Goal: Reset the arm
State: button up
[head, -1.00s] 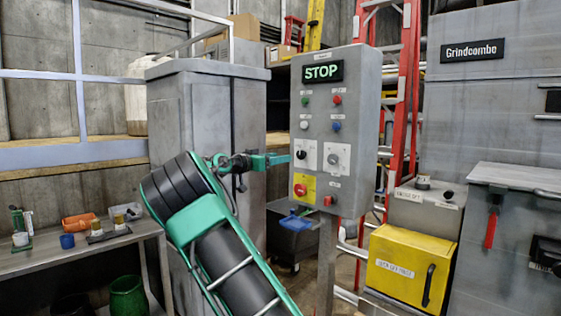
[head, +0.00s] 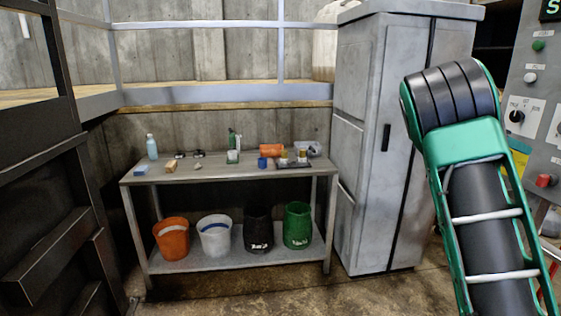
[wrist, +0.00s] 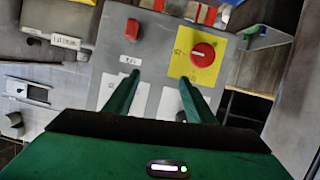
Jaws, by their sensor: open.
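My gripper (wrist: 158,97) shows in the wrist view with its two green fingers apart and nothing between them. It points at the grey control panel (wrist: 152,65). A red button (wrist: 133,29) is beyond the left finger, and a red knob on a yellow plate (wrist: 203,53) is beyond the right finger. I cannot tell whether a fingertip touches the panel. In the head view my green and black arm stands at the right and the gripper is hidden behind it. The panel's left edge (head: 530,90) shows at the far right.
A metal workbench (head: 185,176) holds a bottle, small parts and an orange container. Its lower shelf carries orange (head: 171,240), white (head: 214,238), black and green (head: 297,226) buckets. A tall grey cabinet (head: 360,150) stands between bench and arm. Floor in front of the bench is clear.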

jog(key=s+a+f+n+y, duration=0.1)
jog(key=s+a+f+y, duration=0.15)
jog(key=s+f, duration=0.4)
jog(key=s+a+f+n+y, duration=0.1)
jog(key=s+a+f+y, duration=0.1)
jog(key=s+f+y, duration=0.45)
jog(key=s+a+f+n+y, duration=0.2)
jog(key=s+a+f+n, duration=0.2)
jog(key=s+a, duration=0.9)
jog(key=s+a+f+n+y, duration=0.3)
jog(key=s+a+f+n, duration=0.1)
jog(key=s+a, duration=0.9)
jog(key=shift+s+a, duration=0.15)
jog(key=shift+s, duration=0.25)
